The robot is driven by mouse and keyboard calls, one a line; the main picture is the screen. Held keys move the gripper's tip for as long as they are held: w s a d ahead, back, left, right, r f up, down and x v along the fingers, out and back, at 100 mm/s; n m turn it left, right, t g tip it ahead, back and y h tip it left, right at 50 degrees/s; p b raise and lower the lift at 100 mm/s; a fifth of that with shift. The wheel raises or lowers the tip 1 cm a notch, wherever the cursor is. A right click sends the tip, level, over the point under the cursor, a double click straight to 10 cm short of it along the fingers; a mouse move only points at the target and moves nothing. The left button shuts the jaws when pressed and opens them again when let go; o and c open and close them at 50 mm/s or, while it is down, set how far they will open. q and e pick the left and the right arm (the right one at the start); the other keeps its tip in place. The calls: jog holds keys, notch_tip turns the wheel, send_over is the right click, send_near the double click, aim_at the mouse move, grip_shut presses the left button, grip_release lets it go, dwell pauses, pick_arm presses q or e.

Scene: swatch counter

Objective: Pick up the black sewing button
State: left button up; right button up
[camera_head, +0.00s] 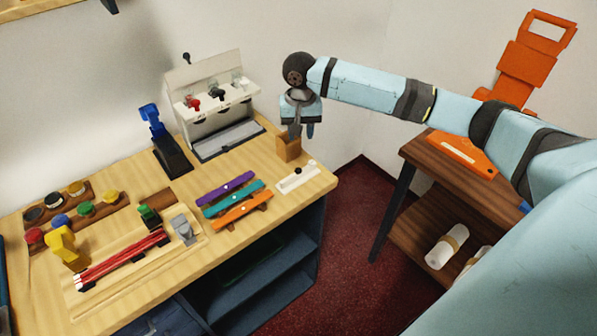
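My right gripper (302,131) hangs pointing down at the counter's far right corner, well away from that piece. Its two fingertips look apart, and nothing shows between them. It is just above or behind a small wooden block or box (289,148); I cannot tell if they touch. My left gripper is out of view.
Yellow, red, blue and green round pieces share the wooden holder (122,205). Also on the counter are a blue-and-black stapler-like tool (172,150), a white dispenser (220,105), coloured strips (233,199) and red rods (120,256). A brown side table (425,157) stands at right.

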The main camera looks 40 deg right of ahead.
aim_at(298, 170)
notch_tip(298, 170, down, 12)
jog(key=shift+w+a+f, duration=0.15)
jog(key=shift+f, duration=0.1)
dwell(0.3)
jog(key=shift+p, duration=0.4)
jog(key=shift+f, duration=0.1)
jog(key=shift+c, duration=0.3)
grip_shut()
